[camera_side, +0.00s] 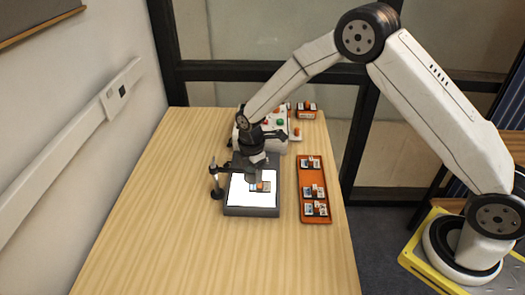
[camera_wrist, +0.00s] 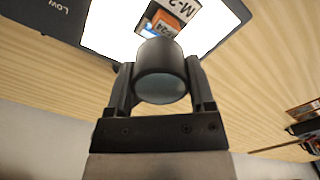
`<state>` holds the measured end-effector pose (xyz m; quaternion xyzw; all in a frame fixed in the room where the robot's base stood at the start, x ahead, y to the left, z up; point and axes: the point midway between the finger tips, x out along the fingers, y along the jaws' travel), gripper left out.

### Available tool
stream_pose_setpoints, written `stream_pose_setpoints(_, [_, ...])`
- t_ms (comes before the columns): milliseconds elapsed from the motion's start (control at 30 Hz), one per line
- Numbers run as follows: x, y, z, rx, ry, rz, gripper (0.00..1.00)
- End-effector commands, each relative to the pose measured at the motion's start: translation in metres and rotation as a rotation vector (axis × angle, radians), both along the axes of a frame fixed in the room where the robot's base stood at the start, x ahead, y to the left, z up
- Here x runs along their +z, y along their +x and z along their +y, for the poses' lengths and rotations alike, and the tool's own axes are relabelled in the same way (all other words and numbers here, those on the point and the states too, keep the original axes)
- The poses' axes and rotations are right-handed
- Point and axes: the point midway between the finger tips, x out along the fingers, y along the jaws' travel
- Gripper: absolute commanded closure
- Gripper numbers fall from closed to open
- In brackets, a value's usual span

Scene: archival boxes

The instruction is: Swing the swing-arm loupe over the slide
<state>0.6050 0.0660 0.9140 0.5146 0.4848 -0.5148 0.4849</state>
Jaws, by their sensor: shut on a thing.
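The loupe (camera_wrist: 160,75) is a dark cylinder with a glassy round end. My gripper (camera_wrist: 160,92) is shut on it, one finger on each side. In the side view my gripper (camera_side: 254,172) is low over the back part of the light box (camera_side: 250,211), whose top glows white. The loupe's dark post (camera_side: 216,184) stands at the box's left edge. The slide (camera_side: 262,187), with an orange tab, lies on the lit top. In the wrist view the slide (camera_wrist: 168,20) is just beyond the loupe, near its rim; its full outline is not visible.
An orange tray (camera_side: 315,218) with several slides lies right of the light box. A pale device with coloured buttons (camera_side: 280,122) stands behind, beside another small orange tray (camera_side: 306,114). The table's left and front (camera_side: 140,220) are clear.

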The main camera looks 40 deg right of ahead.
Motion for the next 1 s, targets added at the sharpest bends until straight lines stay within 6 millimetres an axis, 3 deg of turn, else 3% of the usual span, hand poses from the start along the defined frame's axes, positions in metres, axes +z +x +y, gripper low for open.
stream_pose_setpoints(600, [-0.0008, 0.0045, -0.0049, 0.059, 0.0, 0.0, 1.0])
stream_pose_setpoints(633, [-0.0008, 0.0045, -0.0049, 0.059, 0.0, 0.0, 0.28])
stream_pose_setpoints(700, [-0.0008, 0.0045, -0.0048, 0.059, 0.0, 0.0, 0.06])
stream_pose_setpoints(733, [-0.0007, 0.0045, -0.0048, 0.059, 0.0, 0.0, 0.0])
stream_pose_setpoints(1000, [0.0005, 0.0046, -0.0046, 0.06, 0.0, 0.0, 0.0])
